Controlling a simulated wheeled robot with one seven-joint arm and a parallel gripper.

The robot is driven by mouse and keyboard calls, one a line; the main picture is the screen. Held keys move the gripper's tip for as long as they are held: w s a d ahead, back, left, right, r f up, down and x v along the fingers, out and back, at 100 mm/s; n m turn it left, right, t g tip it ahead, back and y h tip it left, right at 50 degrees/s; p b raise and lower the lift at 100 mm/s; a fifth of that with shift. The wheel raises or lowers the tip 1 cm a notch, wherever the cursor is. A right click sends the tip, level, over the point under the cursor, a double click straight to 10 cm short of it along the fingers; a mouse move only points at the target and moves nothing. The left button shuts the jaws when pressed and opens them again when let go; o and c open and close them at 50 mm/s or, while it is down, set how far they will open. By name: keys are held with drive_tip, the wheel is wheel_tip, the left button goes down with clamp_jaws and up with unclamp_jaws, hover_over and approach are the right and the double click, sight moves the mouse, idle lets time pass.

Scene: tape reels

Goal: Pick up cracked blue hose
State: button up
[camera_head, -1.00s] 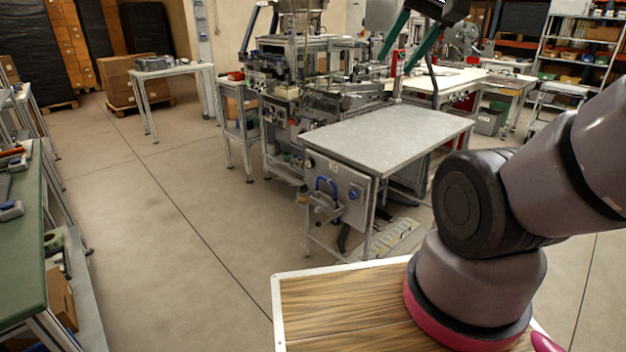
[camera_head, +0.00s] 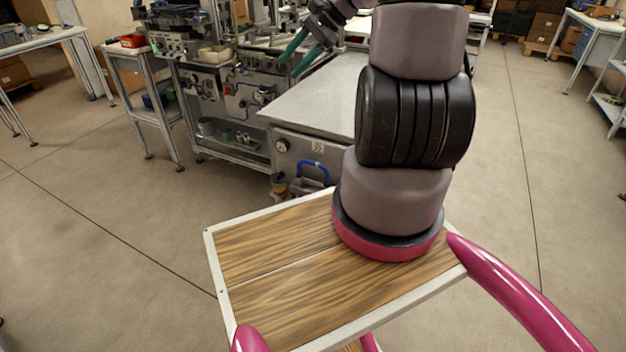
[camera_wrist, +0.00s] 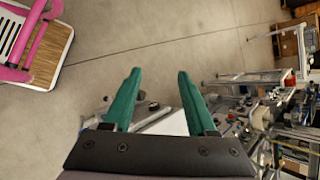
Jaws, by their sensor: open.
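A blue hose (camera_head: 314,168) forms an upright loop on the front panel of the grey machine, below the metal tabletop. Its lower part is partly hidden behind the edge of my wooden deck and arm base, and I cannot make out a crack. My gripper (camera_head: 290,68) has two green fingers. It is open and empty, above and behind the hose in the picture, apart from it. In the wrist view my gripper (camera_wrist: 159,72) also shows spread fingers with nothing between them. I cannot make out the hose in that view.
The metal tabletop (camera_head: 325,100) sits above the hose, with a round gauge (camera_head: 281,145) on the panel to its left. A side stand (camera_head: 150,95) holds a red tray (camera_head: 133,41). The concrete floor (camera_head: 110,215) is open at left and right.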

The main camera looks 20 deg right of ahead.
drive_tip(key=w+d+f+m+t+y, duration=0.1)
drive_tip(key=w+d+f+m, duration=0.25)
drive_tip(key=f, duration=0.35)
drive_tip(key=m+t, duration=0.6)
drive_tip(key=m, duration=0.5)
approach(313, 163)
drive_tip(key=shift+h, duration=0.3)
drive_tip(key=x, duration=0.4)
drive_tip(key=shift+d+f, duration=0.1)
drive_tip(key=x, duration=0.6)
drive_tip(key=shift+w+f, duration=0.1)
drive_tip(key=shift+w, duration=0.2)
clamp_jaws()
